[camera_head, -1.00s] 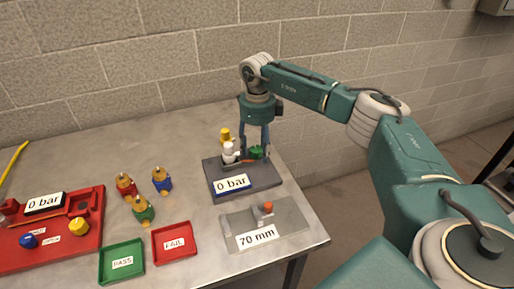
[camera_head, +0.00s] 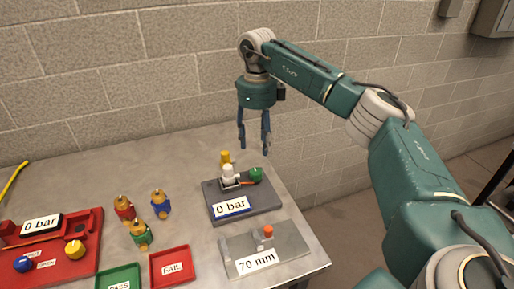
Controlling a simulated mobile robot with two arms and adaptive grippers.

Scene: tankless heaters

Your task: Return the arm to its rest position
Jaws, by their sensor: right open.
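My right gripper (camera_head: 254,143) hangs open and empty, pointing down, above the back of the dark grey fixture. My right arm (camera_head: 310,73) comes in from the right and bends down at the wrist. The dark grey fixture (camera_head: 262,199) carries a white fitting (camera_head: 229,176), a yellow-topped part (camera_head: 225,157), a green knob (camera_head: 256,174) and a label reading 0 bar (camera_head: 232,206). The fingertips are apart from these parts. My left gripper does not show.
A grey gauge plate (camera_head: 290,245) reads 70 mm. Red FAIL tray (camera_head: 171,267) and green PASS tray (camera_head: 119,278) lie at the front. Red, blue and green valve parts (camera_head: 124,208) stand left of centre. A red test station (camera_head: 75,262) is at left. A block wall (camera_head: 150,80) stands behind.

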